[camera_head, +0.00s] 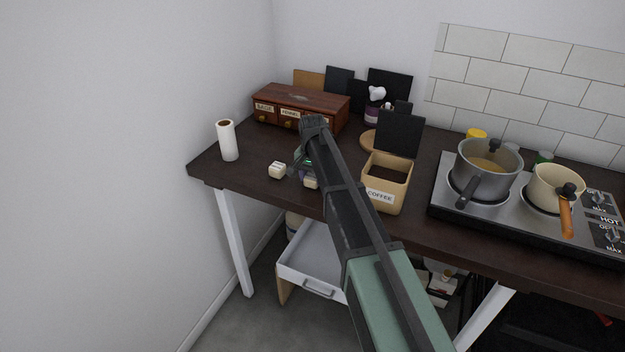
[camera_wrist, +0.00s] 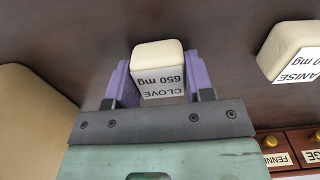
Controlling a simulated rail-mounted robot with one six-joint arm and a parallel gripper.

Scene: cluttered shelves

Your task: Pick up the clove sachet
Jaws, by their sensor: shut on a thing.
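The clove sachet (camera_wrist: 158,70) is a small cream block with a white label reading CLOVE 650 mg, upside down in the wrist view. My gripper (camera_wrist: 152,82) has purple fingers on both sides of it and is shut on it. In the head view the sachet (camera_head: 311,184) shows in part beside my arm, at or just above the dark tabletop; I cannot tell if it touches. My gripper (camera_head: 304,177) is mostly hidden there by the arm.
A similar anise sachet (camera_wrist: 292,52) lies close by, also in the head view (camera_head: 277,170). An open coffee box (camera_head: 384,190) stands to the right. A wooden spice drawer box (camera_head: 301,98) is behind, a white roll (camera_head: 228,142) at left, a stove with pots (camera_head: 518,205) farther right.

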